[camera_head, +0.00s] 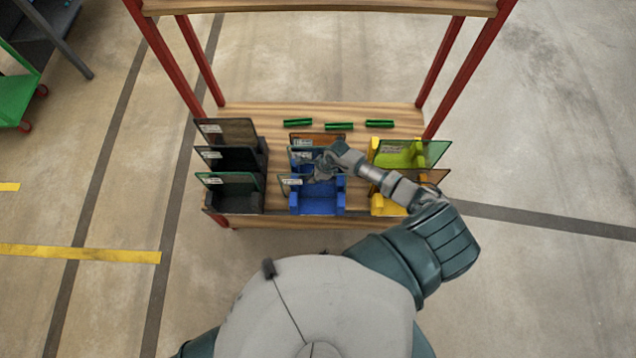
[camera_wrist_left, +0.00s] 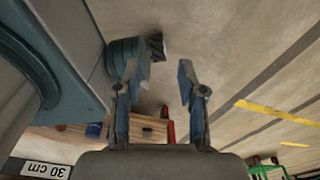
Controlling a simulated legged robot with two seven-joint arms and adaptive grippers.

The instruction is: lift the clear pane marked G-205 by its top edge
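Panes with small white labels stand in three racks on the wooden table (camera_head: 278,221); the labels are too small to read, so I cannot tell which is G-205. The blue rack (camera_head: 319,206) in the middle holds a clear-looking front pane (camera_head: 289,188), a bluish one behind it (camera_head: 299,157) and an orange-brown one at the back (camera_head: 318,138). My right gripper (camera_head: 318,172) is over the blue rack at the front pane's upper right; its fingers are too small to read, and contact is unclear. My left gripper (camera_wrist_left: 160,76) is open and empty, away from the panes.
The black rack (camera_head: 237,198) at left and the yellow rack (camera_head: 384,205) at right hold more panes. Several green bars (camera_head: 338,126) lie behind. Red posts (camera_head: 468,68) carry an upper shelf (camera_head: 320,7). A green cart (camera_head: 18,90) stands far left.

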